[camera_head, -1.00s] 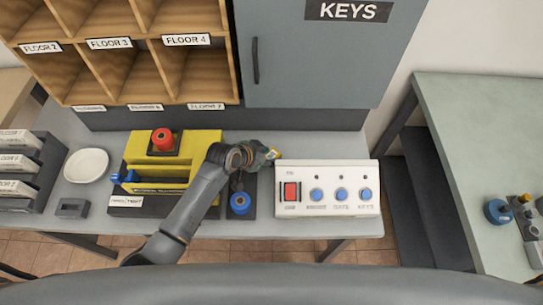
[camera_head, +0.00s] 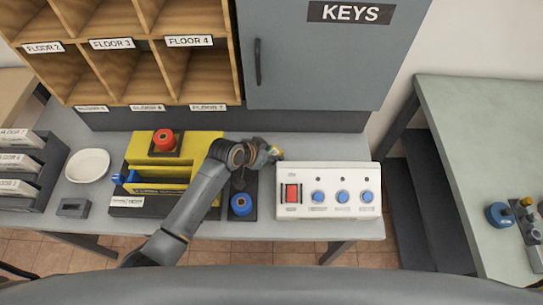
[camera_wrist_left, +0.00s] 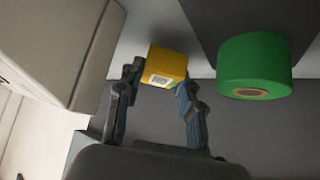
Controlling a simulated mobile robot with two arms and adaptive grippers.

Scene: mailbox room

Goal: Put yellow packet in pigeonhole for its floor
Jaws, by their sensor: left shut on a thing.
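The yellow packet (camera_wrist_left: 166,66) is between the fingers of my left gripper (camera_wrist_left: 158,92) in the left wrist view. It is a small yellow block with a white label, too small to read. The wooden pigeonhole rack (camera_head: 150,45) stands at the back left, with floor labels such as FLOOR 2, FLOOR 3 and FLOOR 4. The lower row of labels is hard to read. My right gripper is not in view.
The white button box (camera_head: 329,179) is right of the gripper. A yellow machine (camera_head: 205,144) with a red knob stands left of it. A grey KEYS cabinet (camera_head: 312,70) rises behind. A green roll (camera_wrist_left: 254,66) shows near the gripper in the wrist view. A white dish (camera_head: 88,165) lies left.

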